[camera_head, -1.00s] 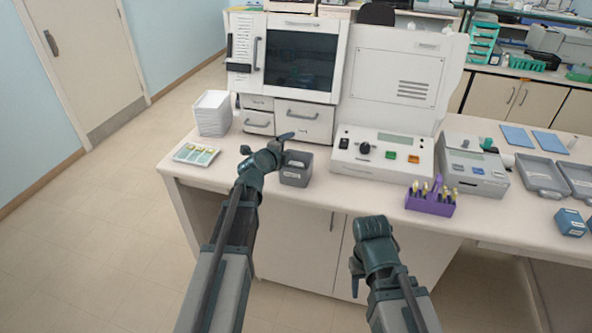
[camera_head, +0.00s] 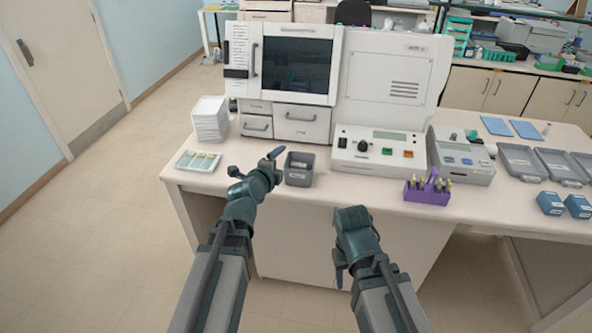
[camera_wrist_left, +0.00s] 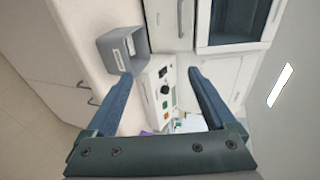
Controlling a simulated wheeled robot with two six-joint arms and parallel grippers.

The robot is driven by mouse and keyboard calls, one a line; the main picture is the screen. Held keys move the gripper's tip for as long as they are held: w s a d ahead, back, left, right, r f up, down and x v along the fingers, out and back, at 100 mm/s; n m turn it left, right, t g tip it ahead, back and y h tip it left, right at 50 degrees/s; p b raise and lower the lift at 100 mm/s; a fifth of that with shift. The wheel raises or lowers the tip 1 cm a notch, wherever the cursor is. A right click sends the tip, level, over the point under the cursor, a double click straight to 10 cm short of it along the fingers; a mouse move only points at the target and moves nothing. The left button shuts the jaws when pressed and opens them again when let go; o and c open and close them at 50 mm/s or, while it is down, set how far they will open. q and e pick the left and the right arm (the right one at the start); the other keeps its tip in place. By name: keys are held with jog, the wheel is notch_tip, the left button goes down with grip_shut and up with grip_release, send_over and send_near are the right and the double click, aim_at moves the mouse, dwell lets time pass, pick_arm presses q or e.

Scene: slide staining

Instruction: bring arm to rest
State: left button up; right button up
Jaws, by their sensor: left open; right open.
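My left gripper (camera_head: 256,164) is at the front edge of the bench, just left of a small grey bin (camera_head: 299,170). In the left wrist view its two fingers (camera_wrist_left: 155,95) are spread with nothing between them, and the grey bin (camera_wrist_left: 122,48) shows beyond them to the upper left. My right gripper (camera_head: 338,272) hangs low in front of the bench cabinet, apart from the bench top. Its fingers point down and are small in the head view, with nothing seen in them.
The white bench (camera_head: 330,191) holds a slide tray (camera_head: 198,161), a stack of white trays (camera_head: 210,119), a control box (camera_head: 377,151), a purple rack (camera_head: 428,190) and grey trays (camera_head: 521,162). A large white machine (camera_head: 297,62) stands behind. The floor at left is clear.

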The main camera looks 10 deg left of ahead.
dwell(0.5)
pick_arm(q)
jog(key=s+d+f+n+g, duration=0.95)
jog(key=s+d+f, duration=0.3)
jog(key=s, duration=0.35)
jog(key=s+a+f+n+g+y, duration=0.1)
jog(key=s+f+n+g+y, duration=0.1)
jog(key=s+n, duration=0.4)
jog(key=shift+s+a+g+y, duration=0.2)
jog(key=shift+s+g+y, duration=0.5)
jog(key=shift+s+g, duration=0.8)
jog(key=shift+s+t, duration=0.1)
jog(key=shift+t, duration=0.15)
